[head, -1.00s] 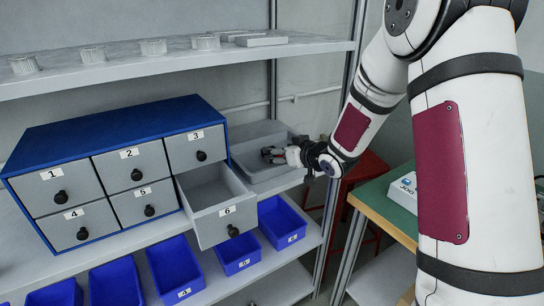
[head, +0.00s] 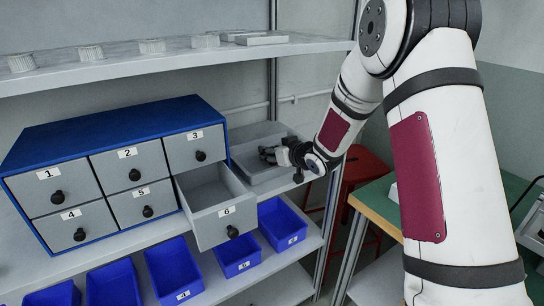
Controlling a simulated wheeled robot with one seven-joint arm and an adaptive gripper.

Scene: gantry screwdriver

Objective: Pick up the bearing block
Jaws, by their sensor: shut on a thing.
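My gripper (head: 267,155) is at the end of my arm, over the grey tray (head: 246,166) on the middle shelf, just right of the blue drawer cabinet. Its dark fingers point left. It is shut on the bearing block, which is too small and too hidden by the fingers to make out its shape. I cannot tell whether the block touches the tray.
The blue cabinet (head: 120,122) has numbered grey drawers; drawer 6 (head: 218,223) is pulled out and looks empty. The upper shelf (head: 120,70) holds white parts. A red stool (head: 362,165) and green-topped table (head: 376,198) stand at right.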

